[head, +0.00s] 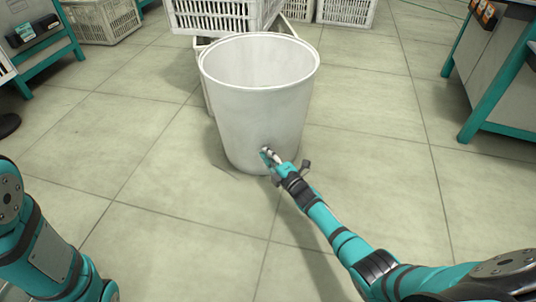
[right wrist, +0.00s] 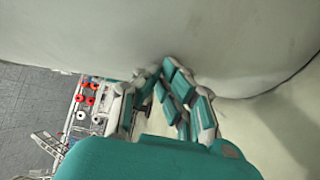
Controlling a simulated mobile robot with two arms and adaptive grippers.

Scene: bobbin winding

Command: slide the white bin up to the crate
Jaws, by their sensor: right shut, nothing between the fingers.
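The white bin (head: 258,110) stands upright on the floor in the middle of the head view, and its open top looks empty. A white slatted crate (head: 222,18) is right behind it at the top of the head view; the bin's rim hides where the two meet, so I cannot tell if they touch. My right gripper (head: 268,154) is shut and empty, with its fingertips at the lower front wall of the bin. In the right wrist view the fingers (right wrist: 160,75) are against or very near the bin's wall (right wrist: 150,35). My left gripper is out of view.
More slatted crates stand at the back left (head: 103,20) and back right (head: 346,11). A teal-framed bench (head: 480,80) stands at the right, and another one (head: 40,45) at the upper left. The tiled floor around the bin's sides is clear.

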